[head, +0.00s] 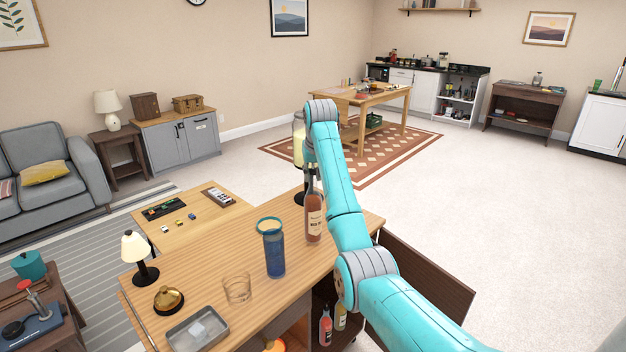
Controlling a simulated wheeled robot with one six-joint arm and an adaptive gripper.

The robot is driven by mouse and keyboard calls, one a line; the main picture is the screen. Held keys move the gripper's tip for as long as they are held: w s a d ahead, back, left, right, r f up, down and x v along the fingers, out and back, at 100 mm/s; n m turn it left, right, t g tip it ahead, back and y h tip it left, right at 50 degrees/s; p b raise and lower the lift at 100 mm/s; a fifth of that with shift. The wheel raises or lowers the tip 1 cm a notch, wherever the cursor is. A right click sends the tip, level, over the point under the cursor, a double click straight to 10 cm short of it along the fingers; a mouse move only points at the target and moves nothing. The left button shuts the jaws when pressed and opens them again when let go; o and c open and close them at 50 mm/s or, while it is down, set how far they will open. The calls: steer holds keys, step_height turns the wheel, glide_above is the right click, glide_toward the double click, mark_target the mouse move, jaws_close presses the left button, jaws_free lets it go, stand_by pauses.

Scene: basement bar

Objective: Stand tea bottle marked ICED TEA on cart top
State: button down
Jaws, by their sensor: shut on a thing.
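A reddish-brown bottle (314,217) with a cream label stands upright over the wooden top (215,267), right of the blue tumbler. Its label words are too small to read surely. My gripper (309,158), dark and partly hidden by my turquoise arm, points down at the bottle's neck and is shut on it. I cannot tell whether the bottle's base touches the top. Below the top, a pink-red bottle (326,327) and a yellow bottle (340,317) stand in an open compartment.
The top also carries a blue tumbler (273,250), a clear glass (237,290), a grey tray (187,334), a brass dome (168,298) and a small lamp (140,255). An open dark door (428,275) juts out at right. Open floor lies beyond.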

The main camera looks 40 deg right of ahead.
steer(key=shift+f, duration=0.8)
steer(key=c, duration=0.9)
jaws_free()
steer(key=shift+f, duration=0.1)
steer(key=shift+c, duration=0.2)
